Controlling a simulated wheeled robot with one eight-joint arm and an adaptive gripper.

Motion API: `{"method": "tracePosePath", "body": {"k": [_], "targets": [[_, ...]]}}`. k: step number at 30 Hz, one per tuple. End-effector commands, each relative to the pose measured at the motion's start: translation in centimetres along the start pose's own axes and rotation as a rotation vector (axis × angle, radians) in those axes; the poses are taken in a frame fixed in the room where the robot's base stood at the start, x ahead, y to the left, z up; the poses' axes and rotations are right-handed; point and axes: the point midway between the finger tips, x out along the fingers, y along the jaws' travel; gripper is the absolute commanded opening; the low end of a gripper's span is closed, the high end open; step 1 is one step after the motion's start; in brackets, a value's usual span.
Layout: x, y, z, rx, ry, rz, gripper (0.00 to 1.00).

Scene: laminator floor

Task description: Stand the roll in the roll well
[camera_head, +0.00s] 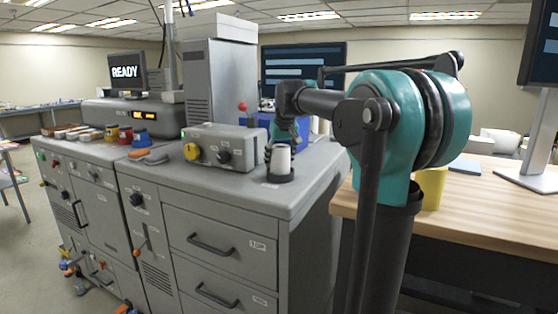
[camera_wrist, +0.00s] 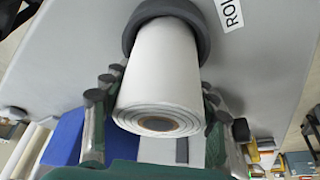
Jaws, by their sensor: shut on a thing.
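The white roll (camera_head: 281,160) stands upright at the right front of the grey cabinet top. Its lower end is inside the dark round roll well (camera_head: 280,177). In the wrist view the roll (camera_wrist: 165,65) shows its wound end and brown core toward me, and the dark ring of the well (camera_wrist: 196,14) surrounds its far end. My gripper (camera_wrist: 160,108) is shut on the roll, with fingers on both sides near its upper end. In the head view my gripper (camera_head: 283,146) comes down from above; whether the roll touches the well's floor is hidden.
A grey control box (camera_head: 225,146) with a yellow button, a knob and a red-topped lever stands left of the well. A blue bin (camera_head: 312,128) is behind. A wooden desk (camera_head: 475,205) with a yellow cup (camera_head: 431,187) stands right. The cabinet top in front is clear.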

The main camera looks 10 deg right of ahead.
Motion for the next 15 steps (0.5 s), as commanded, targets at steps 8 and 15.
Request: {"method": "tracePosePath", "body": {"k": [8,15], "targets": [[0.13,0.00,0.03,0.000,0.000,0.000,0.16],[0.65,0.00,0.24,0.000,0.000,0.000,0.62]]}}
